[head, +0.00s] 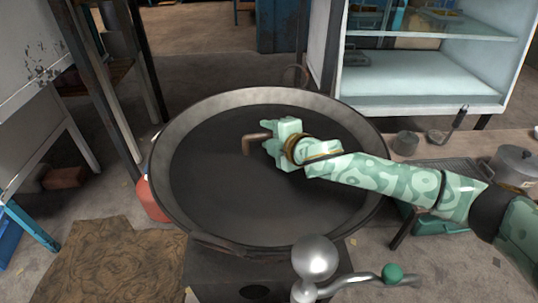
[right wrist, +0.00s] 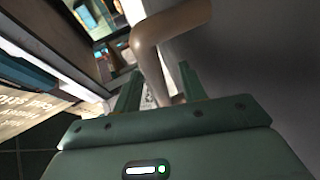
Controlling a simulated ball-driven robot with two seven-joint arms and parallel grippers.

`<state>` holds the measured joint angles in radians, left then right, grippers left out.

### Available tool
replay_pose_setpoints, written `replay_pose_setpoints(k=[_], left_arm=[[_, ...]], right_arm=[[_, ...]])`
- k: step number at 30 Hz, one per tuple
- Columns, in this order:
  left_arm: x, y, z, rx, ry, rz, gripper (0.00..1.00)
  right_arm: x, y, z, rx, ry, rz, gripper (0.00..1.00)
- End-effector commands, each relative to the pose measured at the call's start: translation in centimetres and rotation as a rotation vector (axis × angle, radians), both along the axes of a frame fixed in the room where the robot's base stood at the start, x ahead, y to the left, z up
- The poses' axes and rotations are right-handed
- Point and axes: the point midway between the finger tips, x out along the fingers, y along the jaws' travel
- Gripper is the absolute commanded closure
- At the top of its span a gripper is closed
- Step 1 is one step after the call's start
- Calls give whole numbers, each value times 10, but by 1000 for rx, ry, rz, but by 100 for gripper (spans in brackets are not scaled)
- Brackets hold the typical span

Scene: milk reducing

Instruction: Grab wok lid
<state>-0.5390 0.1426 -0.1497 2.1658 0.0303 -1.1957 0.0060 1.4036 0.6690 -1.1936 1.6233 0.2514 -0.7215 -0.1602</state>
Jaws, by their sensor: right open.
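A very large dark wok (head: 172,122) stands in the middle of the head view. A broad dark round surface, which looks like the wok lid (head: 235,195), fills it inside the grey rim. A bent brown handle (head: 252,136) rises from it. My right gripper (head: 267,142) reaches in from the right over the lid, right at the handle. In the right wrist view the handle (right wrist: 150,45) passes between the two open green fingers; contact cannot be told. The gripper hides part of the handle's far end. My left gripper is out of view.
A lidded pot (head: 513,163) and a small dark cup (head: 406,143) stand on the counter at the right. A glass-shelved cabinet (head: 420,88) stands behind. Metal posts (head: 105,110) rise close at the left. A brown mat (head: 105,265) lies on the floor.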

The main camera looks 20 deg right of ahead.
Motion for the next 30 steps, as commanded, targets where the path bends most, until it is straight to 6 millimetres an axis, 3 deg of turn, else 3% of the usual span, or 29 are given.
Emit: replay_pose_setpoints(k=[2,3,7,30], left_arm=[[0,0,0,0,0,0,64],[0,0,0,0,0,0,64],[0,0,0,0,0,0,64],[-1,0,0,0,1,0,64]], right_arm=[[0,0,1,0,-1,0,59],[0,0,1,0,-1,0,64],[0,0,1,0,-1,0,100],[-1,0,-1,-5,2,1,100]])
